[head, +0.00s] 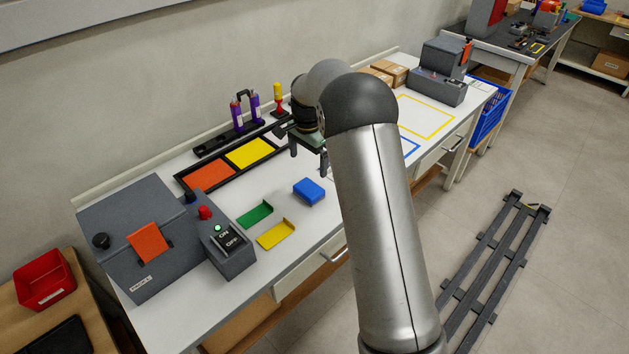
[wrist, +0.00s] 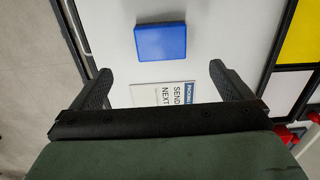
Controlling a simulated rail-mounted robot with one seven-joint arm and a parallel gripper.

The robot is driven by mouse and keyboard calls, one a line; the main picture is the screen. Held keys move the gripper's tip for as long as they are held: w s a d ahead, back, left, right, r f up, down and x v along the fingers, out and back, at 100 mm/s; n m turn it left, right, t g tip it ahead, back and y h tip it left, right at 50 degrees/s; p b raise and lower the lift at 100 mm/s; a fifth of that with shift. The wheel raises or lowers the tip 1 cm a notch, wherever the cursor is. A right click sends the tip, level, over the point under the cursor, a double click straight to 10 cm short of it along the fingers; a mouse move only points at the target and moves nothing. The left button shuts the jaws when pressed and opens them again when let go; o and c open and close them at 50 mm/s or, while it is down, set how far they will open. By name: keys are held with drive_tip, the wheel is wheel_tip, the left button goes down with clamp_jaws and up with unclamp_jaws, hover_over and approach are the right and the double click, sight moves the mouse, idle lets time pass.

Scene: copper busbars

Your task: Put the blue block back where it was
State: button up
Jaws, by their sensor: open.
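The blue block (head: 309,191) lies flat on the white table, to the right of a green bracket and a yellow bracket. In the wrist view the blue block (wrist: 161,42) is beyond my fingertips, roughly in line with the gap between them. My gripper (head: 308,155) is above the table, behind the block in the head view. Its fingers show open and empty in the wrist view (wrist: 160,80). A printed card (wrist: 165,95) lies on the table between the fingers. My arm hides part of the table to the right of the block.
The green bracket (head: 256,215) and yellow bracket (head: 276,233) lie left of the block. A black-framed tray with orange (head: 208,175) and yellow (head: 251,153) panels lies behind. A grey machine (head: 140,240) stands at the left. A yellow outline (head: 427,117) marks clear table at the right.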

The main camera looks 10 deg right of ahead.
drive_tip(key=s+r+n, duration=0.3)
drive_tip(key=s+r, duration=0.2)
drive_tip(key=s, duration=0.5)
drive_tip(key=s+r+n, duration=0.3)
drive_tip(key=s+r, duration=0.2)
drive_tip(key=s, duration=0.4)
drive_tip(key=s+f+n, duration=0.1)
drive_tip(key=s+n, duration=0.2)
drive_tip(key=s, duration=0.7)
drive_tip(key=s+a+f+n, duration=0.1)
drive_tip(key=s+n, duration=0.2)
drive_tip(key=s, duration=0.7)
drive_tip(key=shift+s+f, duration=0.25)
drive_tip(key=shift+f, duration=0.1)
